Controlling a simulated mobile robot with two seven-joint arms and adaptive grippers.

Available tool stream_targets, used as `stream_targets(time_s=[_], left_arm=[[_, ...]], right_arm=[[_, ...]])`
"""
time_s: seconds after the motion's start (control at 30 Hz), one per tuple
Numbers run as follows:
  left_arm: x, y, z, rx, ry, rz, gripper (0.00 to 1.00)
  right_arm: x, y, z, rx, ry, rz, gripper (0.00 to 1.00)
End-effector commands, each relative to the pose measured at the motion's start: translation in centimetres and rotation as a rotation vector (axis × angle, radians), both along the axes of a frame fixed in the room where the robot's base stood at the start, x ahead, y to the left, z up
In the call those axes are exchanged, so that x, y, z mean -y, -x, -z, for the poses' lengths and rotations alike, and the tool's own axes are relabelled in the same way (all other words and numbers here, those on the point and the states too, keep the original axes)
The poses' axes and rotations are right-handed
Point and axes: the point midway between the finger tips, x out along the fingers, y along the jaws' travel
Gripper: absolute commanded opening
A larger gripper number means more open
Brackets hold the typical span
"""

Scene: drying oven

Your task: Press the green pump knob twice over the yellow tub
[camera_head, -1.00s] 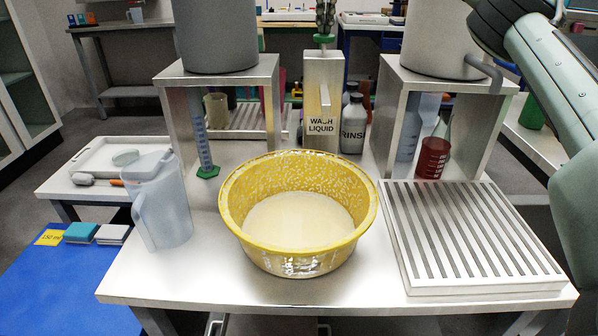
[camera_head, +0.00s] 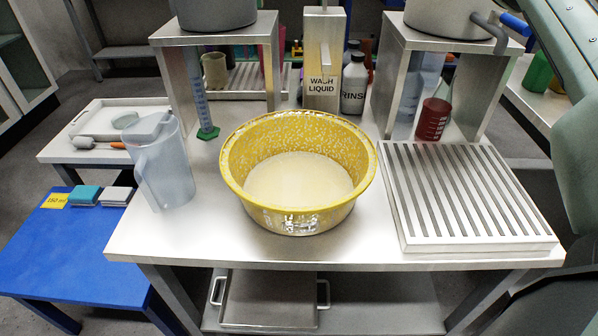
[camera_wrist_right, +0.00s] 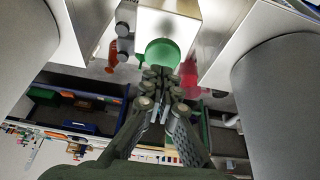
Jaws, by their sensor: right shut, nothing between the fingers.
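The yellow tub (camera_head: 297,215) stands at the middle of the white table in the head view, with pale liquid in it. Behind it stands the metal dispenser labelled WASH LIQUID (camera_head: 322,62). Its top is cut off by the head view's upper edge, so the pump knob is out of that view. In the right wrist view the round green pump knob (camera_wrist_right: 161,52) shows just beyond my right gripper (camera_wrist_right: 157,76). That gripper is shut and empty, its fingertips at the knob's edge in the picture; I cannot tell if they touch. My left gripper is not in view.
A clear jug (camera_head: 165,170) stands left of the tub, and a slatted rack (camera_head: 470,243) lies to its right. Metal stands bearing grey pots (camera_head: 215,15) flank the dispenser. A RINSE bottle (camera_head: 354,85) and a red beaker (camera_head: 432,120) stand at back right.

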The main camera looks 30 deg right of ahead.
Motion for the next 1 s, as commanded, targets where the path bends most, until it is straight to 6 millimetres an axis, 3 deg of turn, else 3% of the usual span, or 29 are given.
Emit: stream_targets(time_s=[1.0], left_arm=[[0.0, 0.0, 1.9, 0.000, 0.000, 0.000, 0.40]], right_arm=[[0.1, 0.0, 3.8, -0.003, 0.000, 0.002, 0.00]])
